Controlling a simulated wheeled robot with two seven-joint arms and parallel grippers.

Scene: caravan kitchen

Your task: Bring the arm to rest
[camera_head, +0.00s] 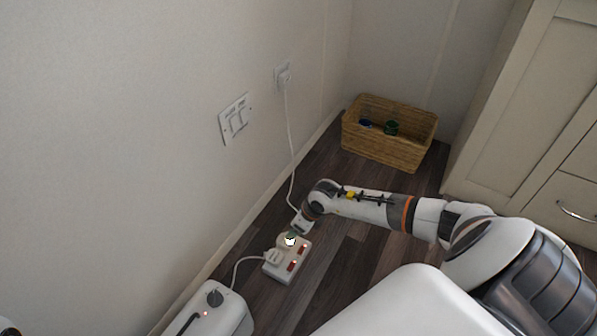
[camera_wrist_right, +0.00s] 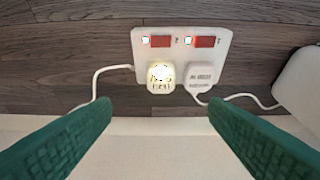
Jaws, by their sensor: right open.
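My right arm (camera_head: 380,208) reaches in from the right, low over the floor, with its wrist bent down at the extension socket. My right gripper (camera_wrist_right: 160,106) is open, its two green fingers wide apart with nothing between the tips. In the head view the gripper (camera_head: 291,238) is small and mostly hidden by the wrist. The white extension socket (camera_head: 280,274) lies just beyond the fingers, and it also shows in the wrist view (camera_wrist_right: 222,48). It holds a lit plug (camera_wrist_right: 161,78) and a plain white plug (camera_wrist_right: 198,77), apart from the fingers. My left gripper is not in view.
Another cable (camera_head: 291,150) hangs from the wall outlet (camera_head: 283,76). A wicker basket (camera_head: 388,150) and a cabinet (camera_head: 520,110) stand behind the arm. Dark floor lies between.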

